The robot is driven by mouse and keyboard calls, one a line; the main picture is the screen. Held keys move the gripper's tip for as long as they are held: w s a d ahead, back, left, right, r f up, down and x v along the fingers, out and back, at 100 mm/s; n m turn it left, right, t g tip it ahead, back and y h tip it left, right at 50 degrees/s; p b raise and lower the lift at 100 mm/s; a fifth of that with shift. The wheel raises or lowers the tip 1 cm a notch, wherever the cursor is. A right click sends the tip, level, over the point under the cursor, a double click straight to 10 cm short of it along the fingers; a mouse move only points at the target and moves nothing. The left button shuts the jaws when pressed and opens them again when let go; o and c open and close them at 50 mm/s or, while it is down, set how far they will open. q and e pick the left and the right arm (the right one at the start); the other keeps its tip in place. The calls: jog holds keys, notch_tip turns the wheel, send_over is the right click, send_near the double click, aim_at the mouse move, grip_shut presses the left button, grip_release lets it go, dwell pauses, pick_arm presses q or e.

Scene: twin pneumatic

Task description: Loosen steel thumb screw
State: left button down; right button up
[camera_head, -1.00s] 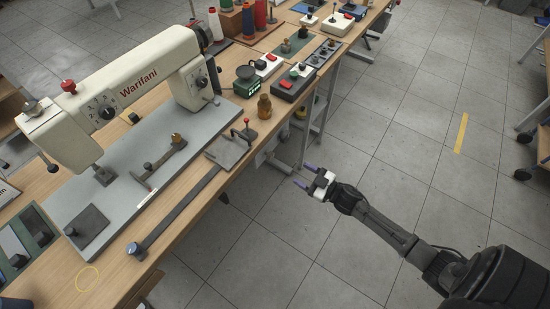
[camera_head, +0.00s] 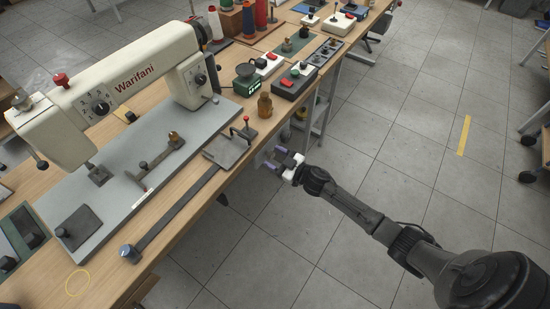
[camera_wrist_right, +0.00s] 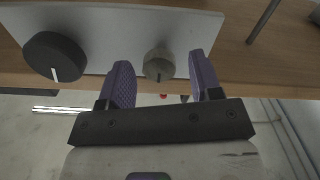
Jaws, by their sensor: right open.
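In the right wrist view, a round grey metal knob (camera_wrist_right: 159,64), which looks like the steel thumb screw, sits on the face of a pale grey panel (camera_wrist_right: 105,35). It appears between my fingertips, ahead of them; I cannot tell the exact gap, but no contact shows. My right gripper (camera_wrist_right: 160,85) is open and empty, its two purple fingers apart. In the head view my right gripper (camera_head: 274,162) is close to the bench's front edge, beside the panel, which is mostly hidden there. My left gripper is not in view.
A black knob (camera_wrist_right: 53,57) with a white mark sits on the same panel, left of the metal knob.

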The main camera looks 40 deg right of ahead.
jog(key=shift+c, duration=0.4)
jog(key=c, duration=0.9)
jog(key=shift+o, duration=0.2)
